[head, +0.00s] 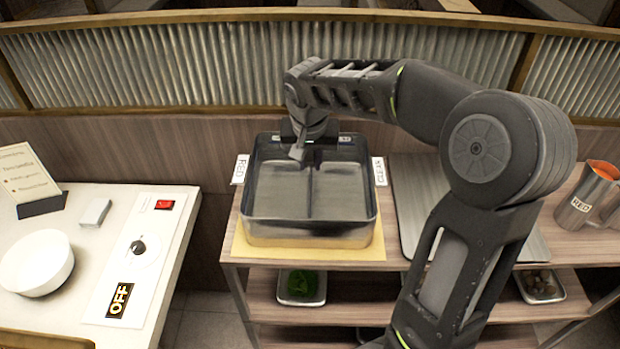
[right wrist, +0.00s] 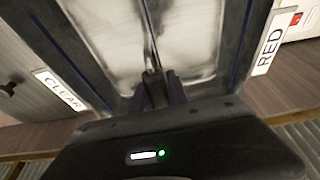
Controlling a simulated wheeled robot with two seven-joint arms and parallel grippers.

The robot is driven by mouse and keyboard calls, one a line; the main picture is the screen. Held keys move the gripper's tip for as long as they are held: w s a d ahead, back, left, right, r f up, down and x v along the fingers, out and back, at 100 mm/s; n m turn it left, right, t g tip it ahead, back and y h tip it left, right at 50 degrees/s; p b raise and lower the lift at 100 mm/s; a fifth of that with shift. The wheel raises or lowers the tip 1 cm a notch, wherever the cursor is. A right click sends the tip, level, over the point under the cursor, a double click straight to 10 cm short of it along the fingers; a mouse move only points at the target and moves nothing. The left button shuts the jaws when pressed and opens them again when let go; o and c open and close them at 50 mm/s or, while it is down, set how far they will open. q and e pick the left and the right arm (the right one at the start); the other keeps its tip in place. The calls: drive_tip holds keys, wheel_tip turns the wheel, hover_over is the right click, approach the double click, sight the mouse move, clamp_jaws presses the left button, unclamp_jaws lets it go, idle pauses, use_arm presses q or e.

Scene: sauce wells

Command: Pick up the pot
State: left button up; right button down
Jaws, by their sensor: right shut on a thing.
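The pot (head: 308,232) is a rectangular metal pan with a divider down its middle, giving two wells. It is over a yellow mat (head: 375,252) on the shelf top; I cannot tell whether it touches the mat. My right gripper (head: 300,150) reaches over from the right and is shut at the middle of the pot's far side, by the divider. In the right wrist view, the dark fingers (right wrist: 155,92) meet at the end of the pot's divider (right wrist: 148,35). They hide the exact grip point. My left gripper is not in view.
A RED label (head: 239,169) and a CLEAR label (head: 380,171) flank the pot. A grey board (head: 405,200) and metal jug (head: 588,200) are to the right. A white counter (head: 80,240) with a bowl (head: 38,262) is left. A corrugated partition (head: 150,65) stands behind.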

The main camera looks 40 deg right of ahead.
drive_tip(key=shift+r, duration=0.2)
wheel_tip(320, 180, up, 10)
drive_tip(key=shift+f+b, duration=0.1)
drive_tip(key=shift+b, duration=0.3)
idle(0.6)
